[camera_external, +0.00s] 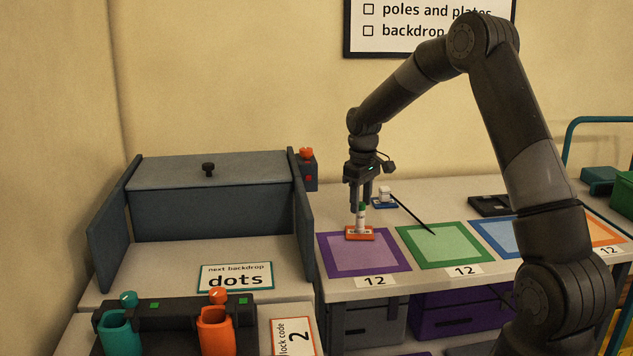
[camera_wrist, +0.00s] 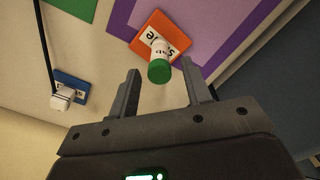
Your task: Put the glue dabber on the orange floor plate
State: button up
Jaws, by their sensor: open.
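The glue dabber, seemingly the white bottle with a green cap (camera_external: 361,219), stands upright on a small orange lettered holder (camera_external: 360,234) at the purple plate's back edge. The dabber (camera_wrist: 159,70) and holder (camera_wrist: 146,36) also show in the wrist view. My gripper (camera_external: 359,206) points down over the dabber, jaws open. In the wrist view my gripper (camera_wrist: 160,68) has its fingertips on either side of the green cap, with gaps showing. The orange floor plate (camera_external: 607,232) lies at the table's far right, partly hidden by my arm.
The purple (camera_external: 330,261), green (camera_external: 445,260) and blue (camera_external: 484,239) plates lie in a row. A white item on a blue holder (camera_external: 384,204) stands behind, near a thin black rod (camera_external: 413,215). A black tray (camera_external: 490,206) lies farther right. A grey booth (camera_external: 205,212) stands left.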

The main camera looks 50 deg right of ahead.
notch_tip(320, 180, up, 6)
jog(key=shift+a+r, duration=0.1)
jog(key=shift+r, duration=0.1)
jog(key=s+a+r+t+h, duration=0.1)
jog(key=s+a+r, duration=0.4)
jog(key=a+r, duration=0.3)
jog(key=s+a+r+t, duration=0.1)
jog(key=s+a+r, duration=0.45)
jog(key=a, duration=0.35)
jog(key=s+a+t, duration=0.1)
jog(key=s+a, duration=0.5)
jog(key=s, duration=0.3)
jog(key=s+a+r+t+y, duration=0.1)
jog(key=s+a+t, duration=0.1)
jog(key=s+a, duration=0.3)
jog(key=s, duration=0.4)
jog(key=shift+s+a+r+t, duration=0.25)
jog(key=shift+a+t, duration=0.05)
jog(key=shift+a, duration=0.1)
